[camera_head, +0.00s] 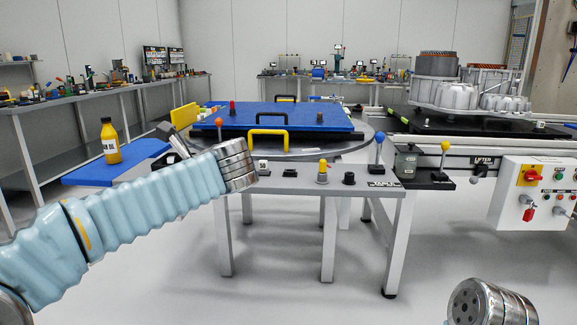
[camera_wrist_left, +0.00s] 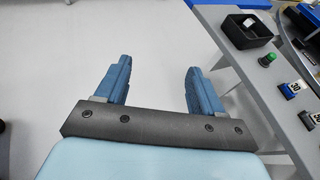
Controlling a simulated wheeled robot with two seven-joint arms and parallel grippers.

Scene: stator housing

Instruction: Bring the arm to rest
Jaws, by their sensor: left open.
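My left arm (camera_head: 145,205) comes in from the left in the head view and reaches toward the front edge of the turntable station. My left gripper's fingers cannot be made out in that view. In the left wrist view, my left gripper (camera_wrist_left: 157,78) is open, its two blue fingers wide apart with nothing between them. Bare pale floor shows between and beyond the fingers. Of my right arm, only a metal end (camera_head: 490,302) shows at the lower right of the head view; its gripper is out of view.
That panel's edge, with a black tray (camera_wrist_left: 246,30), lies right of the fingers. A yellow bottle (camera_head: 109,145) stands left; a control box (camera_head: 535,195) stands right.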

